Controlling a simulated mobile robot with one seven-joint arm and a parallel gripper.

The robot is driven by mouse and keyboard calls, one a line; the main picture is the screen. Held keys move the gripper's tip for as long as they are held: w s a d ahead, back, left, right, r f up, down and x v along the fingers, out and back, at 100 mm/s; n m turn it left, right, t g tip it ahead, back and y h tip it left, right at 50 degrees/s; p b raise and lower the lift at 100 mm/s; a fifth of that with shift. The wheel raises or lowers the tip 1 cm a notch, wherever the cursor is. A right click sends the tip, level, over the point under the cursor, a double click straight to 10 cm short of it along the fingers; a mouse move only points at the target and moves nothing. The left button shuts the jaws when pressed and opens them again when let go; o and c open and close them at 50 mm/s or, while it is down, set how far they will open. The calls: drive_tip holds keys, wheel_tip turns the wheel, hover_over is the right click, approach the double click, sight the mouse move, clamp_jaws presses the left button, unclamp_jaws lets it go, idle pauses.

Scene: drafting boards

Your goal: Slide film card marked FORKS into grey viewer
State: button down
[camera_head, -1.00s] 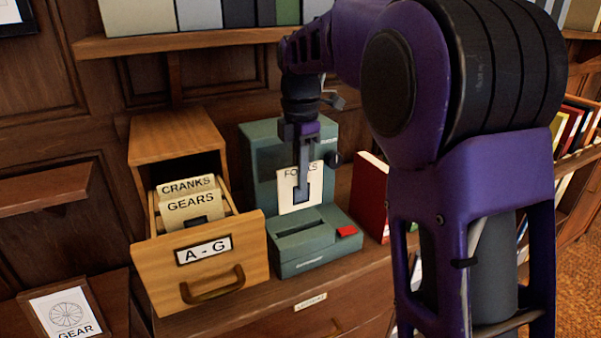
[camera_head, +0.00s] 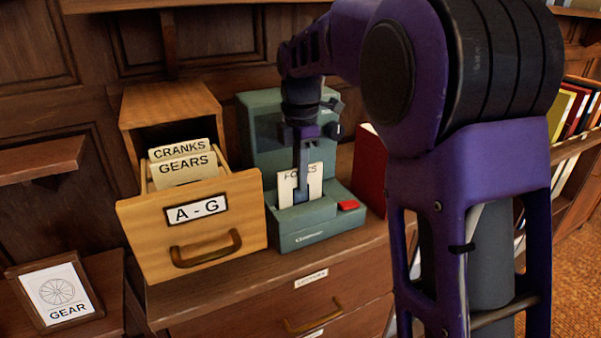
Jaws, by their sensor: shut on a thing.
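The cream film card (camera_head: 287,187) lettered FORKS stands upright at the front of the grey-green viewer (camera_head: 313,232). Its lower edge meets the line of the viewer's slot, and its lower part is out of sight, apparently in the slot. How deep it sits I cannot tell. My gripper (camera_head: 301,192) is above the viewer, pointing down, shut on the card, and its finger hides the middle of the lettering. The viewer has a red button (camera_head: 348,205) at the right of its base.
An open wooden drawer (camera_head: 150,240) labelled A - G stands left of the viewer, holding cards marked CRANKS (camera_head: 180,148) and GEARS (camera_head: 187,168). A red book (camera_head: 369,178) stands close on the right. A framed GEAR picture (camera_head: 58,293) is at lower left.

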drive_tip(key=shift+f+b, duration=0.35)
drive_tip(key=shift+f, duration=0.45)
drive_tip(key=c, duration=0.9)
unclamp_jaws()
wheel_tip(320, 180, up, 18)
drive_tip(key=p, duration=0.4)
drive_tip(key=shift+f, duration=0.25)
drive_tip(key=shift+s, duration=0.1)
